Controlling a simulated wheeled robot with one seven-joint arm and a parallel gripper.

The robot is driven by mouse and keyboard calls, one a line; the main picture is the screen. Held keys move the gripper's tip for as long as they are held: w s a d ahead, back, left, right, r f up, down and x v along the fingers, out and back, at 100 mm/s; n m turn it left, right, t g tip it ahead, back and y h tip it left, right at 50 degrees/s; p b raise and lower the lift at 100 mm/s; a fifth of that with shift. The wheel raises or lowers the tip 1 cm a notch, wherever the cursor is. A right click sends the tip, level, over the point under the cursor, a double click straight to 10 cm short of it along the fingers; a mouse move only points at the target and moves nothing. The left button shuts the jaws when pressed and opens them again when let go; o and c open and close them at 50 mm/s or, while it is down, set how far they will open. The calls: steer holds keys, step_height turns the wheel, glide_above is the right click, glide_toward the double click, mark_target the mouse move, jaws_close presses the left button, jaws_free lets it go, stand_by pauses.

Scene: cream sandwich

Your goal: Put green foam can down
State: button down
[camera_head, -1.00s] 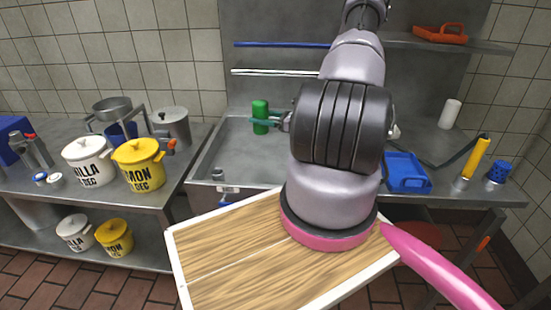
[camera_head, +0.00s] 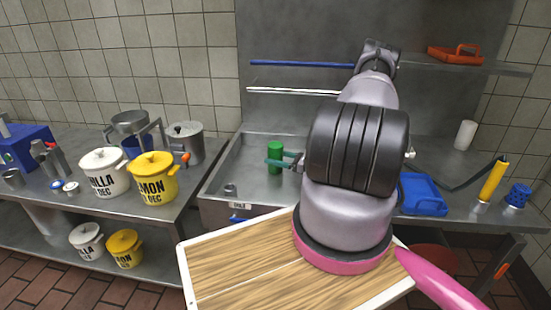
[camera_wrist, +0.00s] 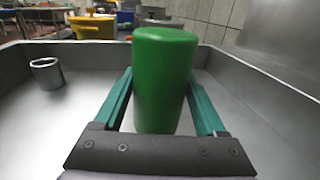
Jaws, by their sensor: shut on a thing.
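The green foam can (camera_head: 275,153) is upright inside the metal sink (camera_head: 250,185) in the head view. In the wrist view the green foam can (camera_wrist: 164,80) stands between the two teal fingers of my gripper (camera_wrist: 163,105). My gripper is shut on the can; in the head view the gripper (camera_head: 280,162) reaches in from the right. The can's lower end is partly hidden behind the gripper body in the wrist view. I cannot tell whether its base touches the sink floor.
A small metal cup (camera_wrist: 46,73) stands in the sink. A white pot (camera_head: 104,173) and a yellow pot (camera_head: 152,178) stand on the left counter. A blue tray (camera_head: 422,194) lies right of the sink. The sink floor around the can looks clear.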

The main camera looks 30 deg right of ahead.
steer(key=shift+f, duration=0.1)
steer(key=shift+c, duration=1.5)
jaws_free()
steer(key=shift+f, duration=0.1)
steer(key=o, duration=0.3)
